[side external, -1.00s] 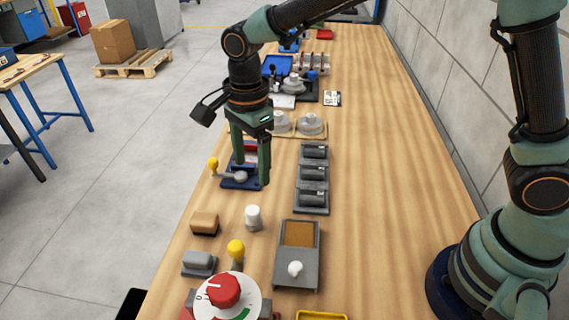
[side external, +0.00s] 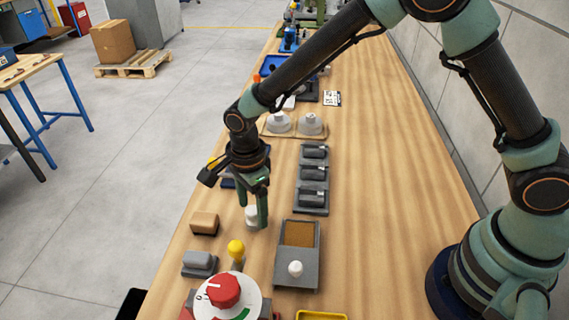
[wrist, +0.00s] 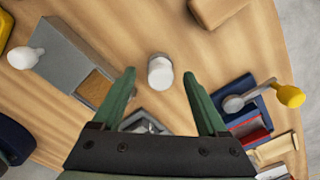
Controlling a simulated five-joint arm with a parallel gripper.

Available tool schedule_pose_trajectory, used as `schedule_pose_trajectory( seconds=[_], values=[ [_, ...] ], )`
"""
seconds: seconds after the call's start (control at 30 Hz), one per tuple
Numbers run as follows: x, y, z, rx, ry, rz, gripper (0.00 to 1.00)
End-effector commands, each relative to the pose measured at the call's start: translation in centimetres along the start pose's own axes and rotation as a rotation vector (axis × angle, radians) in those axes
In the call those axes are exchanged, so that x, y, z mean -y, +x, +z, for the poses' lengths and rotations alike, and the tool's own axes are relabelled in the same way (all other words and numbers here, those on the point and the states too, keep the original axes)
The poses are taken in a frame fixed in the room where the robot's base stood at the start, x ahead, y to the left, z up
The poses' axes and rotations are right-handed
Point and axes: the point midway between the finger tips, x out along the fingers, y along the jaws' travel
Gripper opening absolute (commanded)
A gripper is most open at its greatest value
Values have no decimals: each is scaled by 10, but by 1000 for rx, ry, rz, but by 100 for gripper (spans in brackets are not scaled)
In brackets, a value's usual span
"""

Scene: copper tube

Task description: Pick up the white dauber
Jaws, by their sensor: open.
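The white dauber (side external: 251,217) appears to be the short white cylinder standing upright on the wooden bench, beside the tan block. In the wrist view the dauber (wrist: 160,74) shows ahead between my two green fingers, with wood visible on both sides of it. My gripper (side external: 254,206) is open and empty, pointing down above the dauber. One finger partly hides the dauber in the side view. The fingers look apart from it; the exact height gap is hard to tell.
A grey tray (side external: 308,268) with a brown pad and a white knob (side external: 295,268) lies nearby. A tan block (side external: 204,223), a yellow knob (side external: 236,248) and a red dial (side external: 224,291) stand close. A grey rack (side external: 313,198) is to the right. Bare wood surrounds the dauber.

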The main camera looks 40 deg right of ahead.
Motion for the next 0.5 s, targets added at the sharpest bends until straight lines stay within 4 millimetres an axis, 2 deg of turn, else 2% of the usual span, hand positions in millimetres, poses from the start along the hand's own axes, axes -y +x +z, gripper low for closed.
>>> schedule_pose_trajectory(
  seconds=[0.13, 0.4, 0.47, 0.5],
  values=[
    [0, 15, 0, -1, 0, 1, 76],
    [0, 17, 0, 1, 0, -1, 76],
    [0, 17, 0, 1, 0, -1, 53],
    [0, 16, 0, 1, 0, -1, 38]
  ],
)
